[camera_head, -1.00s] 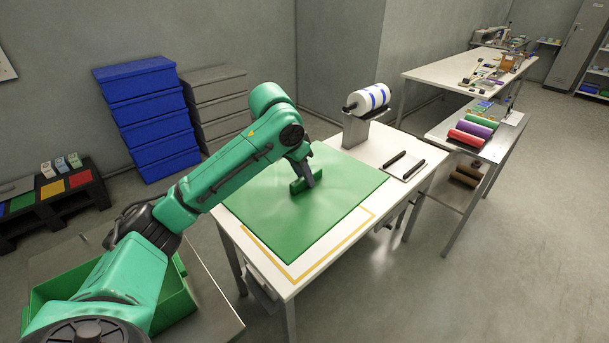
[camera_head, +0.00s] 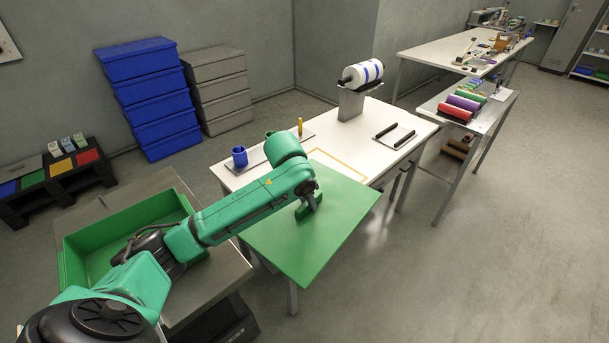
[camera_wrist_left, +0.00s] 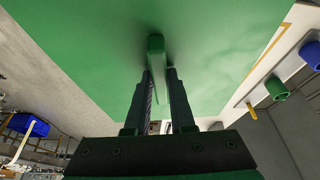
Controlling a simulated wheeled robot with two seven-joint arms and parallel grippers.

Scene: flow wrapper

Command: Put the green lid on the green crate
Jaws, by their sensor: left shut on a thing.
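The green lid (camera_head: 325,245) is a flat square panel with a handle (camera_wrist_left: 156,43) standing up from its middle. My left gripper (camera_head: 312,202) is shut on this handle; in the left wrist view my two fingers (camera_wrist_left: 158,85) sit on either side of it. The lid hangs past the front edge of the white table, roughly level, and looks raised off the top. The green crate (camera_head: 75,262) stands at the left, open at the top and empty where I can see inside. My arm hides its near right part. My right gripper is not in view.
The crate rests on a grey table (camera_head: 215,277); a gap parts it from the white table (camera_head: 385,117). A blue cup (camera_head: 240,157) and a yellow stick (camera_head: 300,127) stand on a tray at the white table's left. A roll (camera_head: 362,74) on a stand is at the back.

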